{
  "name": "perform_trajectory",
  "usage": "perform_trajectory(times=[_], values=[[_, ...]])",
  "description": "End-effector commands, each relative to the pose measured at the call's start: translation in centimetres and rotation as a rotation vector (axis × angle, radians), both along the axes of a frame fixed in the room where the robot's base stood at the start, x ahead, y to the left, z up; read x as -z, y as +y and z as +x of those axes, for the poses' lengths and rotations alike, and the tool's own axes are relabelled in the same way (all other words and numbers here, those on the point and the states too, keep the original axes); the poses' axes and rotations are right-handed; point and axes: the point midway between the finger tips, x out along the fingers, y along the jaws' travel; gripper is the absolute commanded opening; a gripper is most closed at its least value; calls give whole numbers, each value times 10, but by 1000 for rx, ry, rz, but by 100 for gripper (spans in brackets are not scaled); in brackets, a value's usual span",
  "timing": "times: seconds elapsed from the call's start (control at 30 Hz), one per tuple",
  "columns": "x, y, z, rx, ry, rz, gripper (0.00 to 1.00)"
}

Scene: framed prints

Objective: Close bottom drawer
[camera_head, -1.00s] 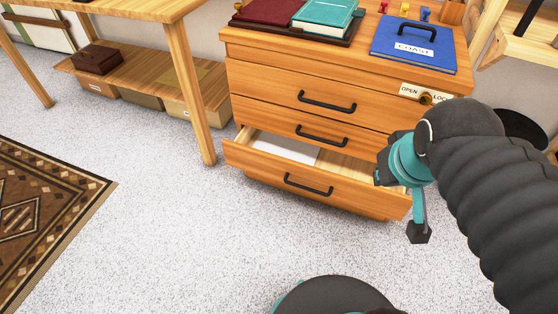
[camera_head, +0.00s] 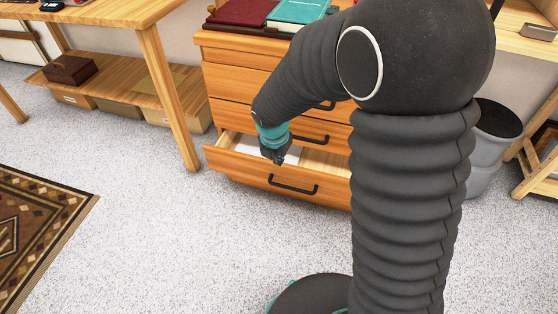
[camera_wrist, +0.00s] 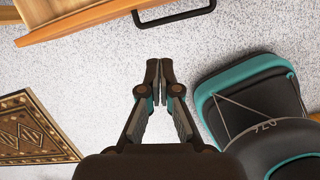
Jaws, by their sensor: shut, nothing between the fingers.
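The bottom drawer (camera_head: 232,168) of the wooden cabinet is pulled out, with white paper (camera_head: 250,146) inside. Its black bar handle (camera_head: 293,184) is on the front face. My gripper (camera_head: 274,158) appears over the drawer's front edge in the head view, pointing down, with its fingers small there. In the wrist view my gripper (camera_wrist: 160,76) is shut and empty, with floor behind the fingertips. The drawer (camera_wrist: 85,20) and its handle (camera_wrist: 174,16) lie beyond the tips at the top, with a visible gap. My arm hides the cabinet's right part.
The upper drawers (camera_head: 240,75) look shut. Books (camera_head: 297,12) lie on the cabinet top. A table leg (camera_head: 168,95) stands to the left, and a grey bin (camera_head: 488,150) to the right. A patterned rug (camera_head: 40,225) lies at left; the floor before the drawer is clear.

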Motion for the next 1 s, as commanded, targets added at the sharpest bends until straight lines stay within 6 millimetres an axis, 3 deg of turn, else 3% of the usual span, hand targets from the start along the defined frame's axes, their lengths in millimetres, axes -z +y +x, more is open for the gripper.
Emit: perform_trajectory(times=[0.1, 0.23, 0.47, 0.87, 1.0], values=[[20, 13, 4, -135, 22, -37, 0], [30, 17, 6, -200, 31, -54, 0], [57, 15, 12, -207, 34, -56, 0], [129, 9, 29, -205, 33, -55, 0], [125, 3, 50, -202, 29, -53, 0]])
